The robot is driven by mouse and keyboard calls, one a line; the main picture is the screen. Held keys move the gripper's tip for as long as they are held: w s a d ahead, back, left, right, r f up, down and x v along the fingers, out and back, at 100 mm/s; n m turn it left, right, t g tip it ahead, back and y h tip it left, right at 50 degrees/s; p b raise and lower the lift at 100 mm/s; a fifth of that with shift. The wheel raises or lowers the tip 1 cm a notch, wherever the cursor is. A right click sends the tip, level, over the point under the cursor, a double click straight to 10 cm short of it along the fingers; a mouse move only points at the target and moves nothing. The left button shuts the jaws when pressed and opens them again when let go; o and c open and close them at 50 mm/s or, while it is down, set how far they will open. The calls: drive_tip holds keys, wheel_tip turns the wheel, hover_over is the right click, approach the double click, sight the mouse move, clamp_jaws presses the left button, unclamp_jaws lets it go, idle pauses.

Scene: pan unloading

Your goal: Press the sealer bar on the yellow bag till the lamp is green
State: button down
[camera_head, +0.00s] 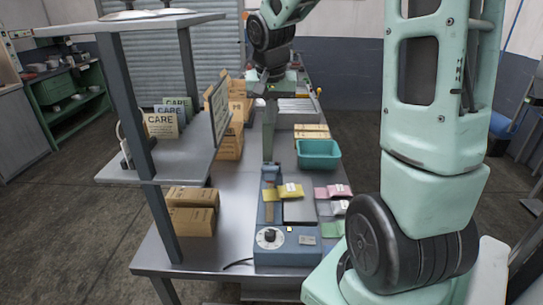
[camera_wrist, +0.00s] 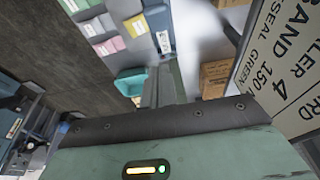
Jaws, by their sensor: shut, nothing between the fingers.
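The blue-grey sealer (camera_head: 287,256) stands on the near part of the table, with a dial on its front. Its narrow bar (camera_head: 270,195) runs along the left side of its top. The yellow bag (camera_head: 291,191) lies flat at the bar's right side; a yellow bag (camera_wrist: 137,25) also shows in the wrist view. My gripper (camera_head: 268,158) is shut and empty, pointing down just beyond the bar's far end in the head view. I cannot tell if it touches the bar. In the wrist view my shut fingers (camera_wrist: 163,72) hang over the table. The sealer's lamp colour is too small to tell.
A teal bin (camera_head: 318,154) stands behind the sealer. Pink, white and green bags (camera_head: 333,191) lie to its right. A printed board (camera_head: 219,110) and shelf post stand close left of my gripper. Cardboard boxes (camera_head: 192,210) sit at the left of the table.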

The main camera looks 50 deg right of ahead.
drive_tip(key=p, duration=0.2)
hover_over(271, 171)
drive_tip(key=w+d, duration=0.3)
drive_tip(key=d, duration=0.1)
drive_tip(key=f, duration=0.9)
drive_tip(key=shift+a, duration=0.25)
drive_tip(key=f, duration=0.2)
drive_tip(key=s+a+f, duration=0.1)
drive_tip(key=shift+a+f, duration=0.1)
drive_tip(key=shift+f, duration=0.5)
drive_tip(key=shift+f+b, duration=0.1)
drive_tip(key=shift+b, duration=0.4)
